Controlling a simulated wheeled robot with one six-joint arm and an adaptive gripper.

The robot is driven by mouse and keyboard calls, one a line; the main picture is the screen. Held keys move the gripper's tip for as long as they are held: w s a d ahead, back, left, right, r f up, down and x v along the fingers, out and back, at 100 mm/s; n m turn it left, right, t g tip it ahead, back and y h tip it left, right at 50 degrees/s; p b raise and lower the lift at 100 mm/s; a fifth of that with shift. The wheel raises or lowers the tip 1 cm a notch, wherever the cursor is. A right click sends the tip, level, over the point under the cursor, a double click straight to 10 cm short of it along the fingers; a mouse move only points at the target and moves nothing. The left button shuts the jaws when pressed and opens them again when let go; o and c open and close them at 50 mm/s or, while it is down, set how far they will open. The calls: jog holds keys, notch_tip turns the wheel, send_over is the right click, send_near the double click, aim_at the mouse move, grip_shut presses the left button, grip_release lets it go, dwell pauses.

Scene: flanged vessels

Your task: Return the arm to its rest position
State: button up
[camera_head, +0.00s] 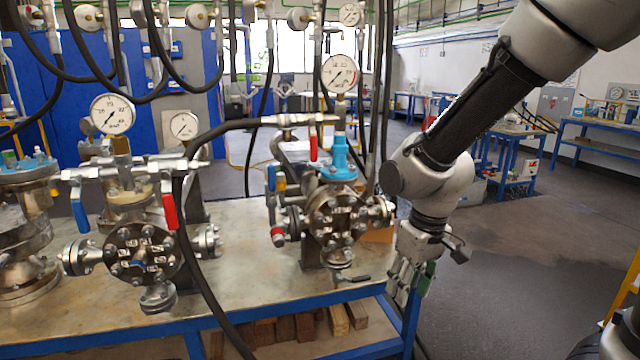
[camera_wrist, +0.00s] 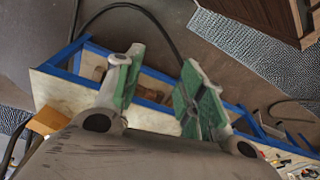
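My gripper (camera_head: 412,283) hangs pointing down at the right end of the bench, beside the right flanged vessel (camera_head: 336,218). In the wrist view my gripper (camera_wrist: 155,92) shows two fingers with green pads, spread apart with nothing between them. My arm comes down from the upper right in the head view. The right vessel carries a blue fitting on top and a pressure gauge (camera_head: 339,73). A middle flanged vessel (camera_head: 140,254) has red and blue valve handles. Another vessel (camera_head: 25,240) is cut off at the left edge.
The metal-topped bench (camera_head: 262,290) has a blue frame, with wooden blocks (camera_head: 285,328) underneath. Black hoses (camera_head: 192,250) hang in front of the vessels. Open floor (camera_head: 520,260) lies to the right. Blue tables (camera_head: 598,138) stand farther back. A yellow rail (camera_head: 622,290) is at the right edge.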

jog(key=s+d+r+m+t, duration=0.2)
jog(key=s+d+r, duration=0.3)
jog(key=d+r, duration=0.2)
jog(key=s+d+r+m+t+h, duration=0.1)
jog(key=s+d+r+m, duration=0.2)
jog(key=d, duration=0.9)
jog(key=s+r, duration=0.3)
jog(key=r, duration=0.2)
jog(key=shift+t, duration=0.4)
dwell(1.8)
